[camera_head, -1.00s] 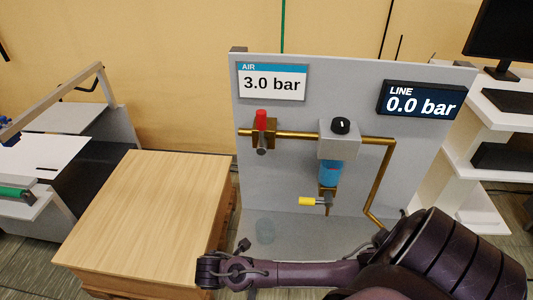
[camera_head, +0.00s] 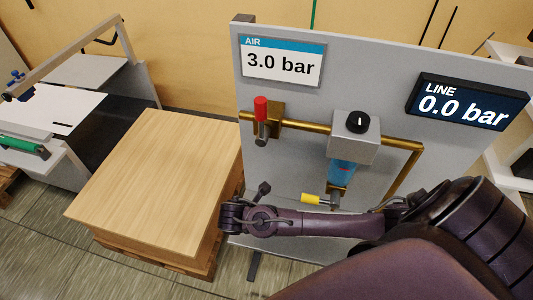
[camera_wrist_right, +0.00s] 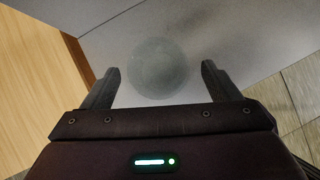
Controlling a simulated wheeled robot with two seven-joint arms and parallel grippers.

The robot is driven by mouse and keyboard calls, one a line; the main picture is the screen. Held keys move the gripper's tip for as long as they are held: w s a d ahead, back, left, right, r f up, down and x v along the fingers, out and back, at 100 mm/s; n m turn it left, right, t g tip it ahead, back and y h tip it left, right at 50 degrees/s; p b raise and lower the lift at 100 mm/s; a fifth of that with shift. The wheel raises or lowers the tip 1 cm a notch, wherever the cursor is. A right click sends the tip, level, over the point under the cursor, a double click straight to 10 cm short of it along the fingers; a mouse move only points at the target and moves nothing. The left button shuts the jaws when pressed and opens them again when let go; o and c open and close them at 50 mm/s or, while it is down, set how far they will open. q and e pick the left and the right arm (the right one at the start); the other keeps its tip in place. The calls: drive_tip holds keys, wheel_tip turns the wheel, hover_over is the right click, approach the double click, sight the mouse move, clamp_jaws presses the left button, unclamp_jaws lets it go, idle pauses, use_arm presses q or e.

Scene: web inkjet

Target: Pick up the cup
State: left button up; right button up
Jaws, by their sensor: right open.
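The cup (camera_wrist_right: 157,68) shows in the right wrist view as a round, pale, see-through shape on a grey surface (camera_wrist_right: 215,35). My right gripper (camera_wrist_right: 160,67) is open, with one finger to each side of the cup in that picture. Nothing shows between the fingers and the cup as touching; the depth gap is hard to tell. In the head view my right arm comes in from the right across the grey panel's foot, and I cannot make out the cup there. My left gripper is not in view.
A grey panel (camera_head: 290,100) carries an AIR sign (camera_head: 282,62), a LINE display (camera_head: 467,102), a brass pipe (camera_head: 305,127), a red-handled valve (camera_head: 261,108) and a yellow-handled valve (camera_head: 311,199). A wooden box (camera_head: 155,180) stands close on the left.

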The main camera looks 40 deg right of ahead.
drive_tip(key=p+x, duration=0.1)
drive_tip(key=x, duration=0.3)
drive_tip(key=shift+w+d+f, duration=0.1)
drive_tip(key=shift+d+f, duration=0.1)
drive_tip(key=shift+f, duration=0.2)
drive_tip(key=c, duration=0.9)
drive_tip(key=shift+c, duration=1)
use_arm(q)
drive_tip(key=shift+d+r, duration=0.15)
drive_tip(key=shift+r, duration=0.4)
